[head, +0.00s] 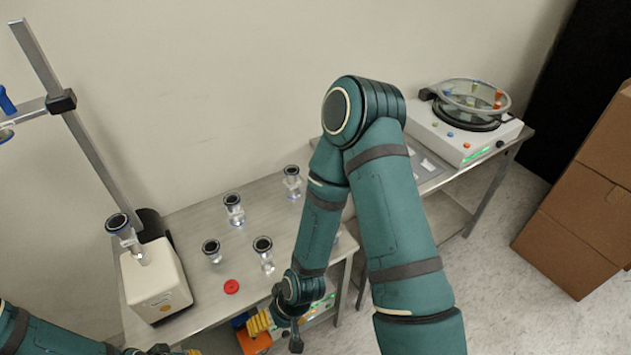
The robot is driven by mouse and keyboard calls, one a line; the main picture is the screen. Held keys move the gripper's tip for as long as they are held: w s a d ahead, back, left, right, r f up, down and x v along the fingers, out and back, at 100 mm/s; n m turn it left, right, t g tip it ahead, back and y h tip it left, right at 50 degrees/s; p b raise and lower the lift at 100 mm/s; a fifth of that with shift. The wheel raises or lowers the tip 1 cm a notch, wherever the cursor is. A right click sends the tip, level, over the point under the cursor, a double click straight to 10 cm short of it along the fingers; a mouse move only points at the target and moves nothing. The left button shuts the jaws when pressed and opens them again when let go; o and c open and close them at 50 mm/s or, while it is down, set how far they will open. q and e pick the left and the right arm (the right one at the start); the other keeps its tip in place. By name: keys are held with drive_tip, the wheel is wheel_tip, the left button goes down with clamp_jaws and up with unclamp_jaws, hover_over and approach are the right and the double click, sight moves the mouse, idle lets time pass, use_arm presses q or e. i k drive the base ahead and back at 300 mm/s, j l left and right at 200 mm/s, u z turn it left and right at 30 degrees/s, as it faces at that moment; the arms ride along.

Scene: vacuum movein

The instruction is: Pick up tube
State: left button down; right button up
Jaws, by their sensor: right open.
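Several clear tube-like vessels with dark round tops stand upright on the metal table (190,315): one at the front right (266,260), one at the front left (213,256), one in the middle (235,214) and one at the back (293,186). I cannot tell which one is the tube. My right gripper (277,334) is open at the table's front edge, low in the picture, with a yellow ribbed finger showing. It appears clear of the vessels. My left gripper (176,351) is mostly cut off at the bottom edge, so its jaws are unclear.
A white box (158,285) with another vessel (125,230) on top stands at the table's left, beside a metal stand (80,125). A red disc (231,286) lies near the front. A white machine (468,140) sits on the right table. Cardboard boxes (570,235) stand far right.

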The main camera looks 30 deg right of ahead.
sight(292, 180)
drive_tip(key=z, duration=0.85)
drive_tip(key=l+u, duration=0.25)
